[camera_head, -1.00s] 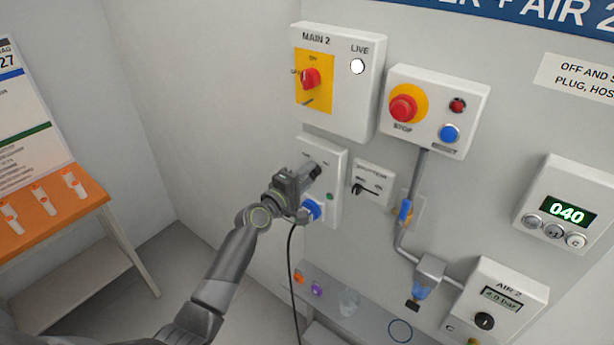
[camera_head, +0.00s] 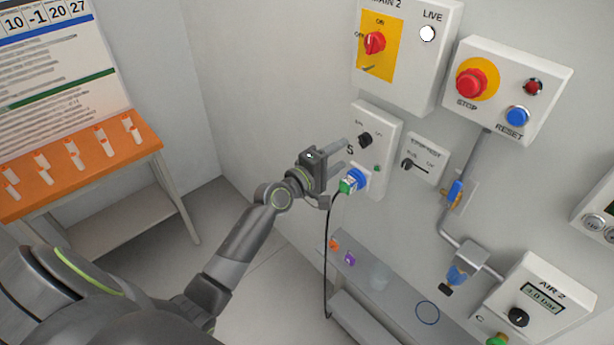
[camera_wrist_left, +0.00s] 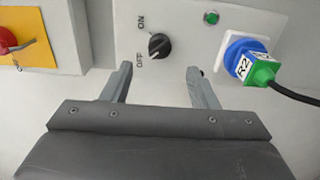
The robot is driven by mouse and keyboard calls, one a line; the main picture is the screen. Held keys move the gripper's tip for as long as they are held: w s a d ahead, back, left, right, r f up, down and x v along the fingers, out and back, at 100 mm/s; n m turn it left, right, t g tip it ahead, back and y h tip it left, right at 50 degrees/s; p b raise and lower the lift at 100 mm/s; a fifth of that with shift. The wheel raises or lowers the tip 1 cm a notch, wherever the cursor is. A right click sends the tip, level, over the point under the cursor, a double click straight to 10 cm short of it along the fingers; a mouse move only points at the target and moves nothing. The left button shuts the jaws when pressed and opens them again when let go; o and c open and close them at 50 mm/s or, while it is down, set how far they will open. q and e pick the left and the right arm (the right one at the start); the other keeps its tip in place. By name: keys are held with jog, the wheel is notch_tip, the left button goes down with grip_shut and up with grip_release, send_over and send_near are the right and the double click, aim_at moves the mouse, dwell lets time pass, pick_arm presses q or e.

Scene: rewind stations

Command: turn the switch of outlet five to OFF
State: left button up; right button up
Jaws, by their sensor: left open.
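The outlet five panel (camera_head: 384,127) is a pale box on the wall with a black rotary switch (camera_head: 365,140) and a blue socket. In the left wrist view the switch (camera_wrist_left: 159,46) sits between ON and OFF labels, and its pale mark appears to point at OFF. A green plug (camera_wrist_left: 262,73) marked R2, with a black cable, sits in the blue socket (camera_wrist_left: 238,52). My left gripper (camera_head: 343,155) is open and empty, its fingertips a little short of the switch and apart from it. My right gripper is not in view.
A small green light (camera_wrist_left: 211,18) is on the panel. The MAIN 2 box (camera_head: 408,60) and the STOP box (camera_head: 508,90) are above. A low shelf (camera_head: 385,290) is below. An orange-topped table (camera_head: 75,165) stands at left.

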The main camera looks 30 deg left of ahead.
pick_arm(q)
jog(key=b+v, duration=0.1)
jog(key=v, duration=0.9)
jog(key=shift+s, duration=0.2)
jog(key=shift+a, duration=0.1)
